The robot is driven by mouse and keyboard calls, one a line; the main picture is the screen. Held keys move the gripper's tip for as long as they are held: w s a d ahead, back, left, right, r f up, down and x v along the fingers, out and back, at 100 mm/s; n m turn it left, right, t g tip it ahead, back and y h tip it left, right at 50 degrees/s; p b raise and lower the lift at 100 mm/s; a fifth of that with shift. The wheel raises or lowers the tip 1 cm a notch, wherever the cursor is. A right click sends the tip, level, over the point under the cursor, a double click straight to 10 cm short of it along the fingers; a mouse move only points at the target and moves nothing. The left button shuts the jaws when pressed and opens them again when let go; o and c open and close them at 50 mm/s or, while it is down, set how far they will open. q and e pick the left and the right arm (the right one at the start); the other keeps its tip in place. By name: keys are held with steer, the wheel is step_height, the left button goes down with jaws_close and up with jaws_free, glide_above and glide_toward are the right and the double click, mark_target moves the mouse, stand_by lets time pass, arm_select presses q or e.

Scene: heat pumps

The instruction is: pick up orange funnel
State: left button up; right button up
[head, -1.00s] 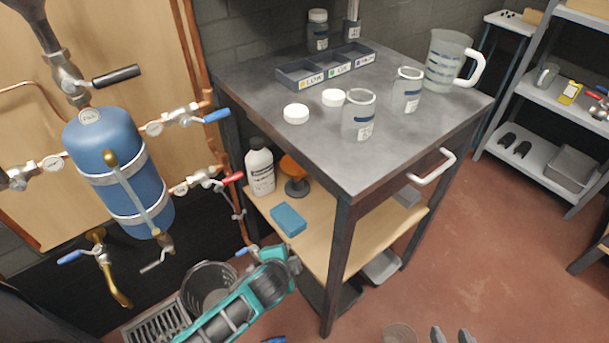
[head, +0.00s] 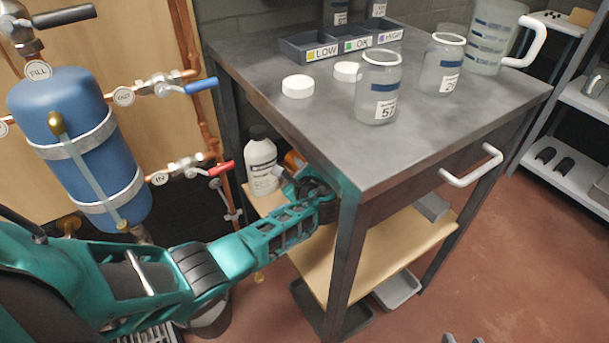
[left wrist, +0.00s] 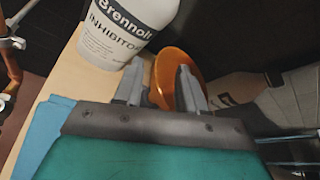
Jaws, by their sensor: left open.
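The orange funnel (head: 293,160) is on the wooden lower shelf of the workbench, mostly hidden behind my left gripper in the head view. In the left wrist view the orange funnel (left wrist: 200,62) shows its wide rim around and behind the right finger. My left gripper (left wrist: 160,72) is open, its fingers pointing toward the funnel; part of the orange shows between them. I cannot tell whether they touch it. In the head view my left gripper (head: 305,185) reaches in under the bench top. Two grey tips of my right gripper (head: 463,339) show apart at the bottom edge.
A white inhibitor bottle (head: 261,162) stands left of the funnel; it also shows in the left wrist view (left wrist: 122,28). A blue block (left wrist: 42,132) lies on the shelf. The bench top (head: 300,120) and its front leg (head: 344,255) are close to my left arm.

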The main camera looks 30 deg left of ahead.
arm_select(q)
steer(key=shift+b+x, duration=0.3)
steer(key=shift+x, duration=0.85)
jaws_close()
